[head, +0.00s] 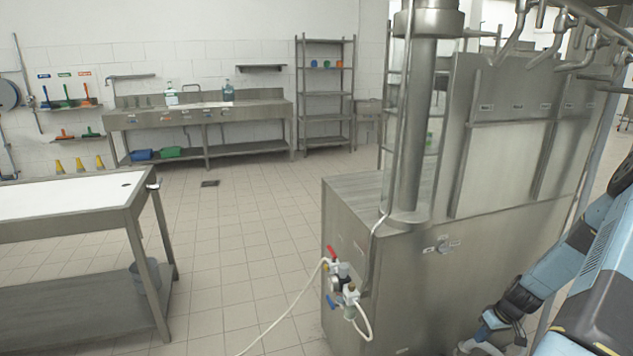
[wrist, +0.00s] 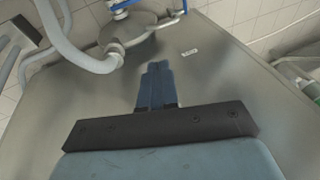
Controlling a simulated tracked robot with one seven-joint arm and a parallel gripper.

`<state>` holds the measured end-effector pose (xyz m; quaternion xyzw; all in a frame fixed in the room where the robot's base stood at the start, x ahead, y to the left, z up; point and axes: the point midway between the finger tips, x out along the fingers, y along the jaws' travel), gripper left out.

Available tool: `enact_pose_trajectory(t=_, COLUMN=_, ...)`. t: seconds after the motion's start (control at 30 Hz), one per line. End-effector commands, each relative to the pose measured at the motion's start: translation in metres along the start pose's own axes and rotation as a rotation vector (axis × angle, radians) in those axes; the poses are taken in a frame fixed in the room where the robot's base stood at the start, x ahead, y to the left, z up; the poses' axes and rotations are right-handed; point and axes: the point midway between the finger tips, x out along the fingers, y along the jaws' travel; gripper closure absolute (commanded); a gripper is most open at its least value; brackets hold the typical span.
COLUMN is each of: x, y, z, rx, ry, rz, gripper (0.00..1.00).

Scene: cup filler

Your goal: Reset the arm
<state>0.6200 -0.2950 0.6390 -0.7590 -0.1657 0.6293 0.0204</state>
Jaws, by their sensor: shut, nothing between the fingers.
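My gripper (wrist: 158,68) shows in the wrist view, its two dark blue fingers closed together with nothing between them. It points at a grey metal surface of the machine (wrist: 240,90); I cannot tell how far apart they are. In the head view my blue and black arm comes in at the lower right, beside the steel filler machine (head: 365,275). My gripper's fingers cannot be made out clearly there.
A red-handled valve (head: 333,254) with a white hose sticks out of the machine's front left corner. A steel table (head: 70,200) stands at the left. Tiled floor (head: 225,240) lies clear between them. Bent pipes (wrist: 85,45) cross the upper left of the wrist view.

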Motion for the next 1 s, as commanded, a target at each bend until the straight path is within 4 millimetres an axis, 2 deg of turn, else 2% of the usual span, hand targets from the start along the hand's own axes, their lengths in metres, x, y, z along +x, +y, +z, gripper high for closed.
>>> enact_pose_trajectory(t=0.03, x=-0.016, y=-0.005, z=-0.009, rx=-0.011, ry=-0.009, rz=0.018, gripper=1.0)
enact_pose_trajectory(t=0.27, x=-0.079, y=-0.035, z=-0.04, rx=-0.025, ry=-0.048, rz=0.078, gripper=1.0)
enact_pose_trajectory(t=0.5, x=-0.142, y=-0.076, z=-0.068, rx=-0.03, ry=-0.071, rz=0.144, gripper=1.0)
enact_pose_trajectory(t=0.8, x=-0.217, y=-0.139, z=-0.092, rx=-0.026, ry=-0.071, rz=0.226, gripper=1.0)
enact_pose_trajectory(t=1.0, x=-0.264, y=-0.186, z=-0.099, rx=-0.016, ry=-0.054, rz=0.276, gripper=1.0)
